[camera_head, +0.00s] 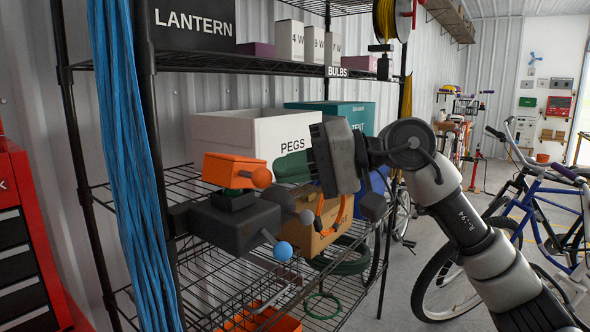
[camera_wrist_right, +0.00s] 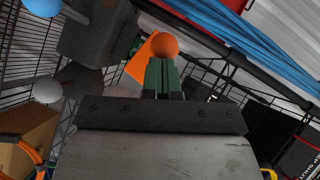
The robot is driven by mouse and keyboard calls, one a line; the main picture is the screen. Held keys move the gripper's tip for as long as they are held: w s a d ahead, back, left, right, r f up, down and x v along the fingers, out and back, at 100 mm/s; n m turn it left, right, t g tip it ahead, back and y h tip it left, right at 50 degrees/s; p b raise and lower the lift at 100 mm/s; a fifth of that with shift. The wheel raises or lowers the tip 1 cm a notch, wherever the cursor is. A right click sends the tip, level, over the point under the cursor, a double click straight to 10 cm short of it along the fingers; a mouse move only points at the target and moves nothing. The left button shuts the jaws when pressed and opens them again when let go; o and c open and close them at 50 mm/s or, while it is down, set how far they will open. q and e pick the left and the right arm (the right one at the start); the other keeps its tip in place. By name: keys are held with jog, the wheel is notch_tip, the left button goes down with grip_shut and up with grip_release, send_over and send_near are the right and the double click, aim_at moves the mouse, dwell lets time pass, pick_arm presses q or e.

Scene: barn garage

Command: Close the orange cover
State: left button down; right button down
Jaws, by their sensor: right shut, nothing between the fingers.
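The orange cover (camera_head: 236,170) stands raised and slightly tilted above a dark grey box (camera_head: 235,226), with a dark green part between them. An orange ball knob (camera_head: 262,178) sticks out from the cover. The box carries a blue ball knob (camera_head: 283,251) and a grey one. My right gripper (camera_head: 280,168) has its green fingers shut and empty, just right of the orange knob. In the right wrist view the shut fingers (camera_wrist_right: 163,78) line up with the orange knob (camera_wrist_right: 165,45) and partly overlap the cover (camera_wrist_right: 140,58); I cannot tell whether they touch. My left gripper is out of view.
A white PEGS bin (camera_head: 235,135) and a teal bin (camera_head: 345,112) stand behind on the wire shelf (camera_head: 200,275). Blue ropes (camera_head: 125,150) hang at the left post. A cardboard box (camera_head: 310,238) sits behind my gripper. Bikes stand at right.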

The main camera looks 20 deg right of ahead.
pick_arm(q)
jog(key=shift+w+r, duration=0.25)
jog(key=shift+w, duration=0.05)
pick_arm(e)
jog(key=shift+s+a+f+n+h, duration=0.25)
jog(key=shift+a+n+h, duration=0.15)
jog(key=shift+n+h, duration=0.3)
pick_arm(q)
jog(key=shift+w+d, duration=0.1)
